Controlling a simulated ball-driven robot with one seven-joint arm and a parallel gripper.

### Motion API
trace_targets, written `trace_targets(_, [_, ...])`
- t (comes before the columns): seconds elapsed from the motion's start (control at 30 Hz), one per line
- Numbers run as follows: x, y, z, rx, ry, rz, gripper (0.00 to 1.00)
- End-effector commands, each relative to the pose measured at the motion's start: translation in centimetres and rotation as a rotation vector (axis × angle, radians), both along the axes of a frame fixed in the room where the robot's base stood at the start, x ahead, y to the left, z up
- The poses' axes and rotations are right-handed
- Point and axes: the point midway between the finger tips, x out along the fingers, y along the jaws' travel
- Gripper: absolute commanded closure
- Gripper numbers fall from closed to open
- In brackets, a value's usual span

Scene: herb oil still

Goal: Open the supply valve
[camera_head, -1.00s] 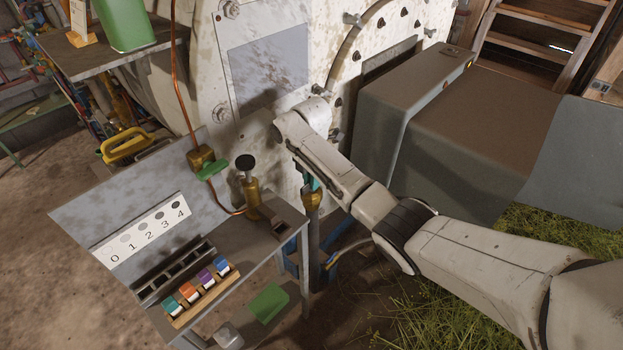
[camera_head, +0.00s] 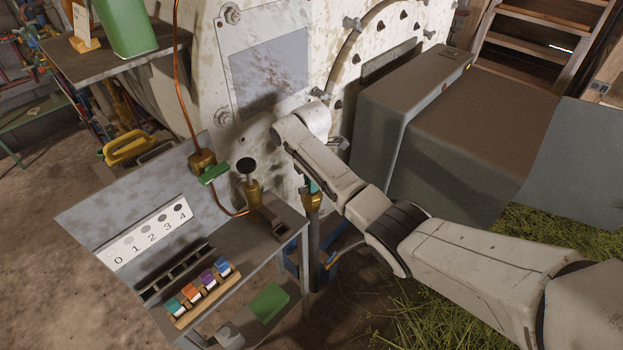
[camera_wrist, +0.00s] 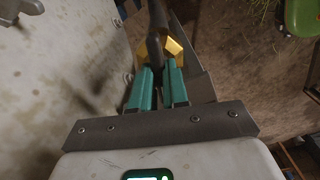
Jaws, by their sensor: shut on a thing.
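The supply valve, by its look, is a brass fitting (camera_head: 313,200) on top of an upright grey pipe, beside the white tank. My gripper (camera_head: 311,186) points down over it, with its teal fingers mostly hidden by my arm in the head view. In the wrist view my gripper (camera_wrist: 159,75) is shut on the valve's dark handle (camera_wrist: 156,45). The handle stands between the two teal fingers. Yellow brass (camera_wrist: 173,48) shows just beyond the fingertips. The handle's full shape and its angle to the pipe are hidden.
Left of the valve is a small bench with a number plate (camera_head: 150,232), coloured blocks in a wooden rack (camera_head: 204,291) and a green-handled cock (camera_head: 214,171) on a copper pipe. The white tank (camera_head: 270,65) stands close behind. Grey covered boxes (camera_head: 470,125) are at right.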

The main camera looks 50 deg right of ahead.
Motion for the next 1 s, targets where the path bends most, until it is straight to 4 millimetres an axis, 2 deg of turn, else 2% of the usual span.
trace_targets(1.0, [0.1,0.05,0.18,-0.002,-0.002,-0.958,1.0])
